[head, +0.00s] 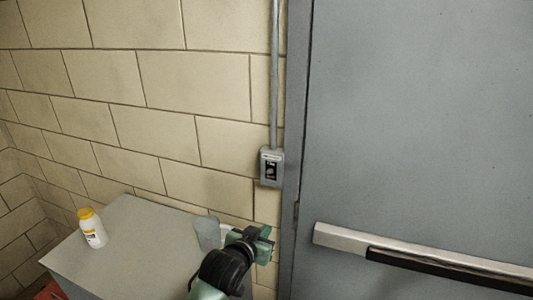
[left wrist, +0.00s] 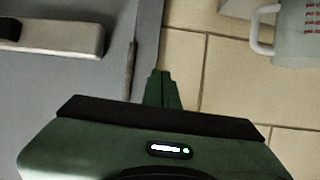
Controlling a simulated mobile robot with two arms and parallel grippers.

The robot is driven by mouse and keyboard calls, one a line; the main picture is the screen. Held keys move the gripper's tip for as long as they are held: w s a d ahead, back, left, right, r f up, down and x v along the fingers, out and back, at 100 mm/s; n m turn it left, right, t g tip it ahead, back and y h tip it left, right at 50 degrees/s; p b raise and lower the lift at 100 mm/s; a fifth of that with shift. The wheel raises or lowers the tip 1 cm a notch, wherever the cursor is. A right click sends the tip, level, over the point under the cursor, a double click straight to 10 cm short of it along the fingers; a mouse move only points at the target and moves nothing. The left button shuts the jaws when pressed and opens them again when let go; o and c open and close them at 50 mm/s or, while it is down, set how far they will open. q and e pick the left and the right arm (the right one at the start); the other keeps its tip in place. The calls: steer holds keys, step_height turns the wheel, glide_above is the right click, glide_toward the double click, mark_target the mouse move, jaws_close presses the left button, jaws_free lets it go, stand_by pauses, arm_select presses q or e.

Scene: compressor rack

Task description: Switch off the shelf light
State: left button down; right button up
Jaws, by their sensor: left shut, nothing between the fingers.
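A grey switch box (head: 271,167) with a dark switch face is fixed to the block wall at the lower end of a vertical conduit, just left of the door frame. The switch's position is too small to read. My left gripper (head: 267,232) is below the box and apart from it, in front of the wall near the door frame. Its green fingers are together and empty, as the left wrist view also shows (left wrist: 163,80). The switch box is not in the left wrist view. No shelf light shows. My right gripper is not in view.
A grey door (head: 420,120) with a push bar (head: 340,238) fills the right side. A grey-topped surface (head: 140,255) at lower left bears a white bottle with yellow cap (head: 93,230) and a translucent measuring jug (head: 207,233) beside my arm. The wall around the box is clear.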

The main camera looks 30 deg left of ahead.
arm_select(q)
steer(key=t+y+p, duration=0.1)
steer(key=t+p, duration=0.1)
glide_toward(271, 163)
steer(key=s, duration=0.4)
steer(key=shift+d+r+n, duration=0.3)
steer(key=shift+d+n, duration=0.1)
steer(key=shift+d, duration=0.05)
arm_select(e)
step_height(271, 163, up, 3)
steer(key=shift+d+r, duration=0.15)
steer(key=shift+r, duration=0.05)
arm_select(q)
steer(key=shift+w, duration=0.1)
steer(key=p+x, duration=0.4)
steer(key=x, duration=0.6)
steer(key=shift+r, duration=0.15)
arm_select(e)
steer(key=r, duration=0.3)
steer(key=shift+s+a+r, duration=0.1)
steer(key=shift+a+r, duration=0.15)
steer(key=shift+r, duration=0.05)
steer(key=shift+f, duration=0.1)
